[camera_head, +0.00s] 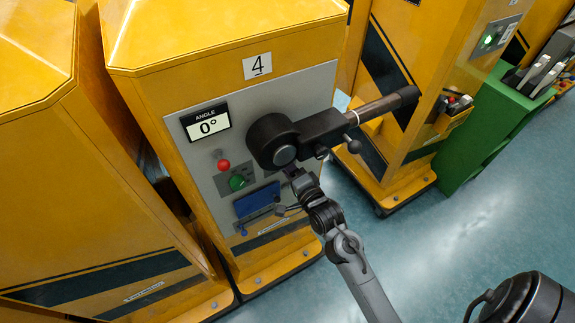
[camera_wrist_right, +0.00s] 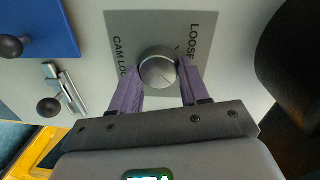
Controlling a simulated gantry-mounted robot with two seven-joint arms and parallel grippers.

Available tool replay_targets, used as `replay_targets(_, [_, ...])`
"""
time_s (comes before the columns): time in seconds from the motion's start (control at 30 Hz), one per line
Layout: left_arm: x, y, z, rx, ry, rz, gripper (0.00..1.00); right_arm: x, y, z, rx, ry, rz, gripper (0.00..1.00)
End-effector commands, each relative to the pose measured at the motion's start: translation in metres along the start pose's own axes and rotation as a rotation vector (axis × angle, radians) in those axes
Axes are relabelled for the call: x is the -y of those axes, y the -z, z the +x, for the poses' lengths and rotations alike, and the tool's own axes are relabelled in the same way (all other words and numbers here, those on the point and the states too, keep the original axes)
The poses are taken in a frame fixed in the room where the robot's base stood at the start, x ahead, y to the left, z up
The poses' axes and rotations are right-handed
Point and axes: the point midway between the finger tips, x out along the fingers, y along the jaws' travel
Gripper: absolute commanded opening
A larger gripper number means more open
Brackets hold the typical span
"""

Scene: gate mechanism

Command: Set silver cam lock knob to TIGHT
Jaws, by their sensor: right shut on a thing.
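The silver cam lock knob (camera_wrist_right: 157,68) is round and sits on a grey plate (camera_wrist_right: 122,24) in the right wrist view. The plate reads "CAM LOC…" on the left and "LOOSE" at the upper right; no TIGHT label is readable. The two purple fingers of my right gripper (camera_wrist_right: 160,80) stand on either side of the knob and are shut on it. In the head view my right gripper (camera_head: 291,172) is at the panel under the black hub, and the knob is hidden there. My left gripper is not in view.
Yellow cabinet 4 carries a black hub (camera_head: 268,140) with a lever arm (camera_head: 375,108) just above my right gripper. An angle display (camera_head: 206,122) reads 0°.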

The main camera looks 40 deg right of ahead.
Motion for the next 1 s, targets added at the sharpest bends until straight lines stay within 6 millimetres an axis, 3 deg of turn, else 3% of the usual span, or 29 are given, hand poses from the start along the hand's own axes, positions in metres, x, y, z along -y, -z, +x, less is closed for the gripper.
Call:
replay_targets(0.33, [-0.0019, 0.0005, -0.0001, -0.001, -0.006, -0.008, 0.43, -0.0014, 0.0003, 0.0000, -0.001, -0.003, 0.005, 0.15])
replay_targets(0.37, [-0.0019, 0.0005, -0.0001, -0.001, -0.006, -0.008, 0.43, -0.0014, 0.0002, 0.0000, -0.001, -0.003, 0.005, 0.47])
replay_targets(0.53, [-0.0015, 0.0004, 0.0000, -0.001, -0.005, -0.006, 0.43, -0.0010, 0.0001, 0.0000, -0.001, -0.002, 0.004, 0.71])
replay_targets(1.0, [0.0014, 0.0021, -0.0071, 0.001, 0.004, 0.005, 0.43, 0.0028, -0.0035, -0.0040, 0.007, -0.001, 0.003, 0.71])
